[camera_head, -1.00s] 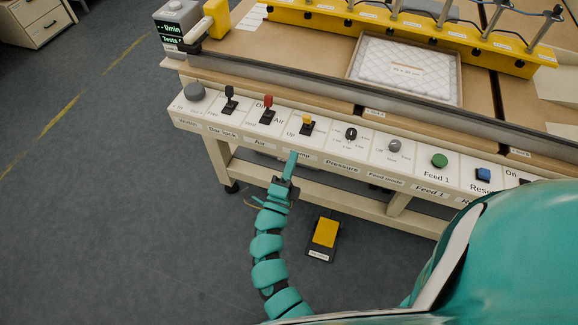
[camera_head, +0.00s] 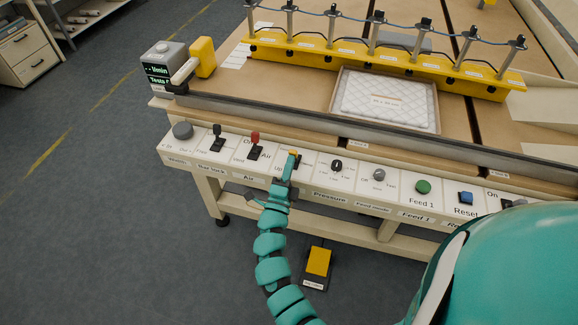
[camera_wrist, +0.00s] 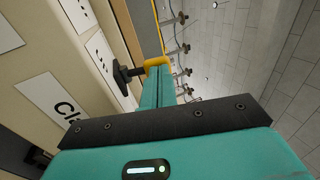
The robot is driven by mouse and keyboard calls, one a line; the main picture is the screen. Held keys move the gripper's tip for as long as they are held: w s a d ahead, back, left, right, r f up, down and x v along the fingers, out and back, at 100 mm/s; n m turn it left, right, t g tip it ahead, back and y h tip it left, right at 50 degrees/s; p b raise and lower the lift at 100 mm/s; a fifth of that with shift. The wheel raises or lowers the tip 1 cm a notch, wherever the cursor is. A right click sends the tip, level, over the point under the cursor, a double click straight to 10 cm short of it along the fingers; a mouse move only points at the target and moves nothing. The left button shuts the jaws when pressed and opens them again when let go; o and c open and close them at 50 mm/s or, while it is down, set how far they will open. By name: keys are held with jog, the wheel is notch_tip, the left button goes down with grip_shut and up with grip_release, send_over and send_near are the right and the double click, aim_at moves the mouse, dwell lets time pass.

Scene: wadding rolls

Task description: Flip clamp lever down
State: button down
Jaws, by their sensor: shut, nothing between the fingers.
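The clamp lever (camera_head: 293,153) has a yellow tip and stands on the white front control panel, right of the red air lever. My gripper hides most of it in the head view. In the wrist view its black stem (camera_wrist: 124,75) sticks out from the panel and its yellow cap (camera_wrist: 157,62) is at my fingertips. My gripper (camera_head: 290,162) is shut with nothing between its fingers. Its tips (camera_wrist: 158,75) are right at the yellow cap, seemingly touching it, though contact is not certain. A label beginning "Cl" (camera_wrist: 62,105) shows below the lever in the wrist view.
A black bar-lock lever (camera_head: 217,137) and the red air lever (camera_head: 254,144) stand to the left. A pressure knob (camera_head: 337,165), grey knob (camera_head: 379,174), green button (camera_head: 423,186) and blue button (camera_head: 465,197) lie to the right. A yellow pedal (camera_head: 318,262) is on the floor.

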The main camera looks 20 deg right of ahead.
aim_at(293, 150)
jog(key=shift+r, duration=0.1)
jog(key=r+g+p, duration=0.1)
jog(key=p, duration=0.1)
jog(key=g+y+p, duration=0.1)
jog(key=p, duration=0.2)
jog(key=shift+w+d+r+p, duration=0.3)
jog(key=shift+d+r, duration=0.05)
jog(key=p, duration=0.1)
jog(key=g+y+p, duration=0.1)
jog(key=p, duration=0.1)
jog(key=shift+w+d+r, duration=0.15)
jog(key=shift+w+r, duration=0.05)
jog(key=shift+r, duration=0.05)
jog(key=w+g+y+p, duration=0.1)
jog(key=p, duration=0.2)
jog(key=shift+d, duration=0.15)
jog(key=shift+w+d, duration=0.3)
jog(key=shift+w, duration=0.05)
jog(key=shift+w+r, duration=0.15)
jog(key=shift+r, duration=0.1)
